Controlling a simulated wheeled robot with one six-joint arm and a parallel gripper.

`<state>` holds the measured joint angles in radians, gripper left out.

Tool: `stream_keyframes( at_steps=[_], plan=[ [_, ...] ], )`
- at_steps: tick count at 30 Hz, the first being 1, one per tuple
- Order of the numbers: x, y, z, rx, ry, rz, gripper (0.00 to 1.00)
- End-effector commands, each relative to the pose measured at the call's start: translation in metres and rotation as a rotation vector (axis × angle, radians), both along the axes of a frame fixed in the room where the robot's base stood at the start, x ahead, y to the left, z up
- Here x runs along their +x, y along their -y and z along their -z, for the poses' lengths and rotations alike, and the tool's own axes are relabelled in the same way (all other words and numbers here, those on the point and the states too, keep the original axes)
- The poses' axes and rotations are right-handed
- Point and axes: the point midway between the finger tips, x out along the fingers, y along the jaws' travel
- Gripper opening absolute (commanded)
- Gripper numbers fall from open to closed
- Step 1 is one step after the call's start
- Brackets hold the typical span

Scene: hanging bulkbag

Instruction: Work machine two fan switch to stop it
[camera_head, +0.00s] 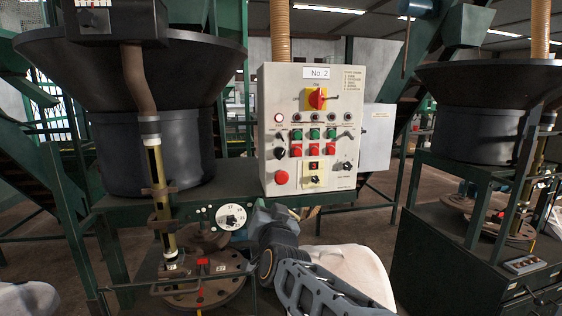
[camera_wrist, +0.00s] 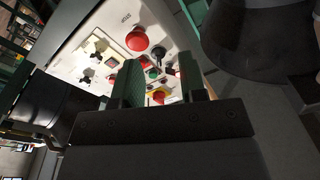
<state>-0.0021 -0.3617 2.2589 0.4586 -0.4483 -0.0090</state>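The machine two control panel (camera_head: 268,100) is a pale box labelled "No. 2". It carries a red-and-yellow rotary switch (camera_head: 317,99), a row of small knobs, green and red buttons, and a red mushroom button (camera_head: 281,177). Two black knobs sit at its left and lower right. I cannot read which control is the fan switch. My gripper (camera_head: 278,220) is just below the panel in the head view. In the wrist view, the gripper (camera_wrist: 160,78) points at the tilted panel (camera_wrist: 85,28), its two green fingers apart and nothing visibly held. The red mushroom button (camera_wrist: 136,39) shows beyond the fingers.
A large black hopper (camera_head: 150,165) stands left of the panel, with a brown pipe in front. Another black hopper (camera_head: 480,130) stands at the right. A white bulk bag (camera_head: 355,270) lies below the panel, near my arm. A green beam (camera_head: 340,197) runs under the panel.

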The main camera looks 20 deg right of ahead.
Motion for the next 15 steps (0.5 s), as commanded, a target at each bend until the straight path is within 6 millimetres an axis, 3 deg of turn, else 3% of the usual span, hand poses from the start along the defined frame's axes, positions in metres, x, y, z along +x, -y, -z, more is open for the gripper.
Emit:
stream_keyframes(
  at_steps=[3,9,15],
  plan=[
    [0.002,0.017,-0.023,0.028,0.149,0.089,0.38],
    [0.003,0.034,-0.045,0.048,0.271,0.173,0.38],
    [0.027,0.048,-0.058,0.049,0.286,0.187,0.38]
  ],
)
